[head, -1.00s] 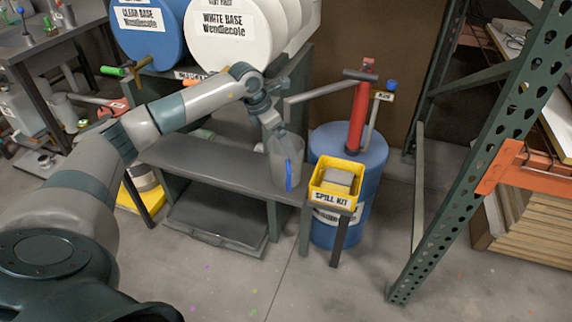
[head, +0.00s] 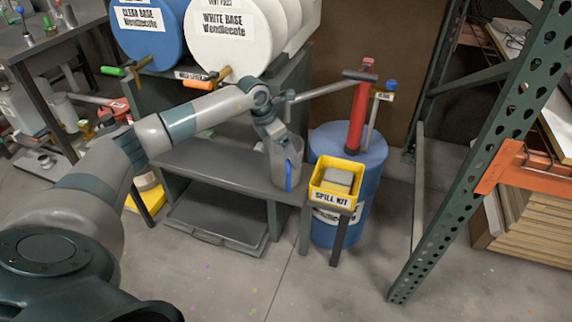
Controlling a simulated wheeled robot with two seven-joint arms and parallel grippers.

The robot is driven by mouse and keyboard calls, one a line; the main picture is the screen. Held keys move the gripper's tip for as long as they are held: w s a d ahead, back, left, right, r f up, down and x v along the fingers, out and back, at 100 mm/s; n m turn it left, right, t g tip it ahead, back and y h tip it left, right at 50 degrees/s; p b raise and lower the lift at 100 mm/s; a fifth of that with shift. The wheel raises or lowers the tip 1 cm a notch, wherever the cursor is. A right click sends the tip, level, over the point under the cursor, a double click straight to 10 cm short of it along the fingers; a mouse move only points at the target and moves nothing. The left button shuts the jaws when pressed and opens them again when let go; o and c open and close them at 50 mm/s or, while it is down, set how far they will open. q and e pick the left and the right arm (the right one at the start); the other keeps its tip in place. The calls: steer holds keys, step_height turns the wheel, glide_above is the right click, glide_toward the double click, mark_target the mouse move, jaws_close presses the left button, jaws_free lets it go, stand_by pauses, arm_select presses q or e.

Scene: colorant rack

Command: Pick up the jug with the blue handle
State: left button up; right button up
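The grey translucent jug (head: 292,152) stands upright at the right end of the dark grey bench (head: 215,165), with its blue handle (head: 289,176) facing me. My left arm comes in from the left, and my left gripper (head: 279,147) points down at the jug's top, overlapping its upper left part. The fingertips are small and partly lost against the grey jug, so I cannot tell whether they are open or touching it. My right gripper is not in view.
A yellow spill kit bin (head: 335,185) and a blue drum (head: 365,155) with a red pump (head: 357,115) stand just right of the jug. White (head: 232,45) and blue (head: 150,45) base drums lie above the bench. Green rack post (head: 470,150) stands at right. Front floor is clear.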

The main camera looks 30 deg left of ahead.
mark_target(269, 145)
arm_select(q)
steer(key=c, duration=0.4)
steer(key=shift+o, duration=0.2)
steer(key=shift+r, duration=0.15)
steer(key=s+a+r, duration=0.1)
steer(key=s+r, duration=0.1)
steer(key=s, duration=0.1)
steer(key=s+a+r+b, duration=0.1)
steer(key=shift+s+a, duration=0.2)
steer(key=shift+a, duration=0.1)
steer(key=s+a+b, duration=0.1)
steer(key=s+a, duration=0.5)
steer(key=s, duration=0.5)
steer(key=shift+s+b, duration=0.2)
steer(key=shift+b, duration=0.2)
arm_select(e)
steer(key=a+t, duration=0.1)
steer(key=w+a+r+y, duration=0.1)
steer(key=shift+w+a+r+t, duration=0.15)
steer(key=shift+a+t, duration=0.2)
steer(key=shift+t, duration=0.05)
arm_select(q)
steer(key=shift+r, duration=0.1)
